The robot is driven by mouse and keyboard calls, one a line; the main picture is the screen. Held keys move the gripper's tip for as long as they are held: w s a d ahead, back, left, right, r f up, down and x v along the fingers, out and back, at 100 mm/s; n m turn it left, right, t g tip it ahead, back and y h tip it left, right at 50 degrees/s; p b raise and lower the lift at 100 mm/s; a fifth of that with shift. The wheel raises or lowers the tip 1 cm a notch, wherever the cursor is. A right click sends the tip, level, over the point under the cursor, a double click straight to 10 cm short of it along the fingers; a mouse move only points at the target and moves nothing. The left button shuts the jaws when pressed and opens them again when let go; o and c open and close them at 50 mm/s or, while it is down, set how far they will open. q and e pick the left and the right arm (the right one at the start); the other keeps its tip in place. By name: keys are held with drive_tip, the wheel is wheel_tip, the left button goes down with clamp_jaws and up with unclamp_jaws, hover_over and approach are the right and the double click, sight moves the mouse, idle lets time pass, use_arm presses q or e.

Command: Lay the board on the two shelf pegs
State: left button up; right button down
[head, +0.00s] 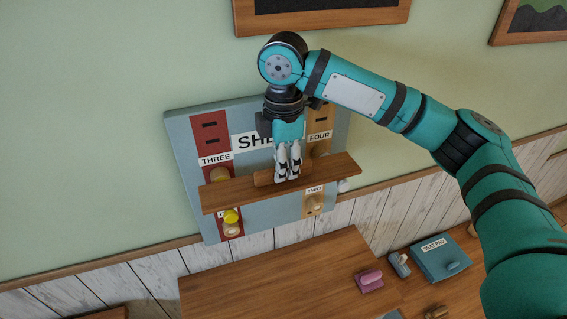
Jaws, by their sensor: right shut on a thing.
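The long brown wooden board (235,193) is in front of the blue-grey wall panel (186,132), tilted up to the right in the picture. My right gripper (287,177) points down and is shut on the board's raised wooden grip at its middle. Round wooden pegs stick out of the panel: one under THREE (219,174), one under FOUR (320,149), one under TWO (313,204) and a lower left one (231,230). The lower left label is partly covered by a yellow knob (231,215). I cannot tell whether the board touches any peg. My left gripper is out of view.
Below is a wooden table (270,275), bare on its left part. At its right are a pink object (369,280), a small grey-blue object (399,265) and a blue labelled box (440,259). Framed pictures hang above.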

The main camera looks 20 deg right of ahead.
drive_tip(key=shift+f, duration=0.1)
idle(0.6)
drive_tip(key=c, duration=0.7)
unclamp_jaws()
drive_tip(key=shift+o, duration=0.2)
drive_tip(key=shift+r, duration=3.5)
